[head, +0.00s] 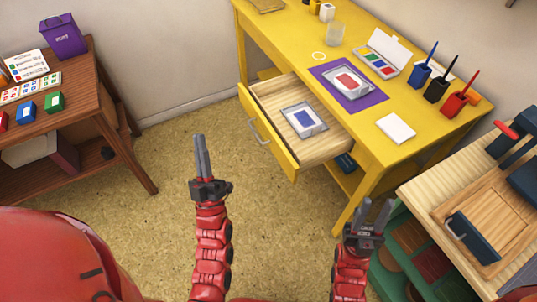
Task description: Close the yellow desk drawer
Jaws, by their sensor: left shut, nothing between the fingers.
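The yellow desk (400,143) stands at the upper right. Its drawer (270,135) is pulled out toward me, with a yellow front, a grey handle (258,131) and a pale wooden floor. An inkpad (304,119) with a blue pad lies in the drawer. My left gripper (201,142) is shut and empty, pointing up over the floor to the left of the drawer front and apart from it. My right gripper (376,207) is near the desk's front right leg, its two fingers apart, with nothing seen between them.
A purple mat (375,98) with a red inkpad (346,82) lies on the desk. A brown table (75,104) is at the left, and a wooden workbench (480,215) at the right. The floor before the drawer is clear.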

